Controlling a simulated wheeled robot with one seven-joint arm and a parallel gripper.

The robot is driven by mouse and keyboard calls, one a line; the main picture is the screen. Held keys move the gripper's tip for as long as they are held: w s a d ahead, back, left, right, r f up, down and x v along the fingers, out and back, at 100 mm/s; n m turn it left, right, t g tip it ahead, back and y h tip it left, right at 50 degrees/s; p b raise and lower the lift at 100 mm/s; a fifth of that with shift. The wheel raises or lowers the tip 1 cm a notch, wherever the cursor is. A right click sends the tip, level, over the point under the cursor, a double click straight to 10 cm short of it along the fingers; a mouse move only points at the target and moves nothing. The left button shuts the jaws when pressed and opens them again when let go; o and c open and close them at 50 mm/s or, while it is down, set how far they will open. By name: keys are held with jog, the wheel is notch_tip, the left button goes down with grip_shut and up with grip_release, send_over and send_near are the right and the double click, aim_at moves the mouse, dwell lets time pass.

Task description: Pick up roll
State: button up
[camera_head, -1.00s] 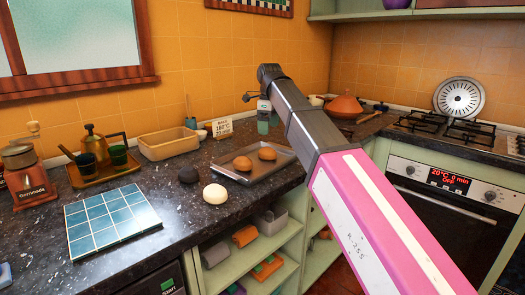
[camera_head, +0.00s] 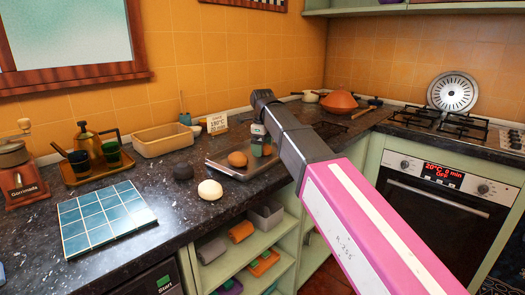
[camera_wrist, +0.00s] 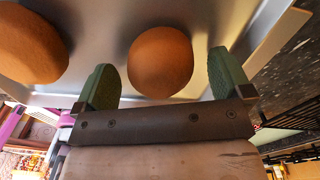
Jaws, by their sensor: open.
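Two brown rolls lie on a metal tray (camera_head: 256,172) on the counter. The left roll (camera_head: 237,159) is in plain view in the head view and also shows at the left of the wrist view (camera_wrist: 30,46). The other roll (camera_wrist: 160,60) lies between the two green fingers of my gripper (camera_wrist: 161,62) in the wrist view, with visible gaps on both sides. In the head view my gripper (camera_head: 260,144) is low over the tray and partly hides this roll. My gripper is open and holds nothing.
A tan bin (camera_head: 162,141) and a small sign (camera_head: 217,122) stand behind. A blue tiled board (camera_head: 100,216) lies at left. The oven (camera_head: 435,205) is at right.

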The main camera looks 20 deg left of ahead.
jog(key=shift+f, duration=0.3)
jog(key=c, duration=1)
jog(key=shift+r, duration=0.1)
